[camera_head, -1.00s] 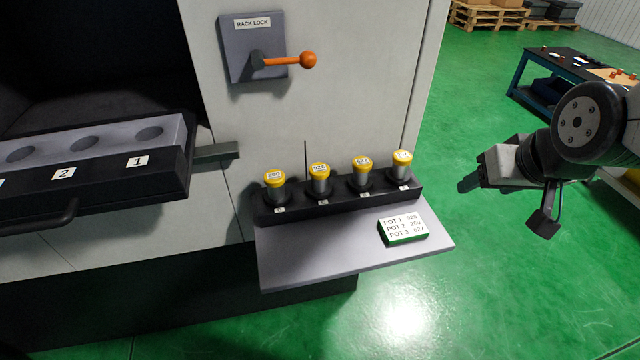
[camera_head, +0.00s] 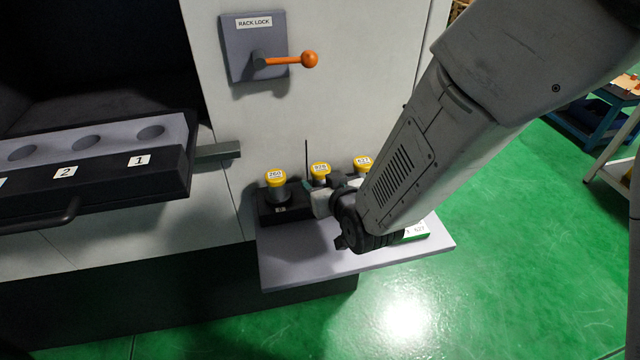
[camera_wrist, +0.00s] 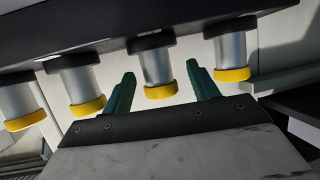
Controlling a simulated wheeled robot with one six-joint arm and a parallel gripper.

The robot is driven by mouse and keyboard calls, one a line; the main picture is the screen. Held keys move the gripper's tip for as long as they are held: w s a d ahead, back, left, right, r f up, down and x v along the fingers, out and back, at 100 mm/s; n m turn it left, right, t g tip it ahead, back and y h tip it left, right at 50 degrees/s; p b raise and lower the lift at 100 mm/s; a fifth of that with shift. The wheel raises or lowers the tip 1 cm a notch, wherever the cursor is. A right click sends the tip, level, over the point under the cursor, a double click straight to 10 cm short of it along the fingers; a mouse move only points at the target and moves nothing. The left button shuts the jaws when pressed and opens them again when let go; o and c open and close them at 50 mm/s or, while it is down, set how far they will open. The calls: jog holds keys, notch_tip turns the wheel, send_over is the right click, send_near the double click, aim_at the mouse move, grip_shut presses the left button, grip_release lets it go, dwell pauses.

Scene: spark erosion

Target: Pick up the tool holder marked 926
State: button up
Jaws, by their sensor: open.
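The tool holder that appears marked 926 (camera_head: 320,169) has a yellow cap and stands upright in the rack, second from the left in the head view. My gripper (camera_head: 311,196) is low in front of it, and my arm covers much of that area. In the wrist view, which is upside down, my gripper (camera_wrist: 160,73) is open, with two green fingers. One silver holder with a yellow cap (camera_wrist: 158,72) appears between the fingers, apart from both. By its position in the row it matches the 926 holder. I cannot tell how deep the fingers reach.
Holder 260 (camera_head: 276,179) stands to the left, and another yellow-capped holder (camera_head: 362,162) to the right. The dark rack (camera_head: 268,212) sits on a grey shelf (camera_head: 300,263). A thin upright rod (camera_head: 307,160) rises behind. A label card (camera_head: 416,232) is partly hidden by my arm.

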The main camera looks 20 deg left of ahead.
jog(key=x, duration=0.5)
jog(key=shift+d+f, duration=0.25)
grip_shut()
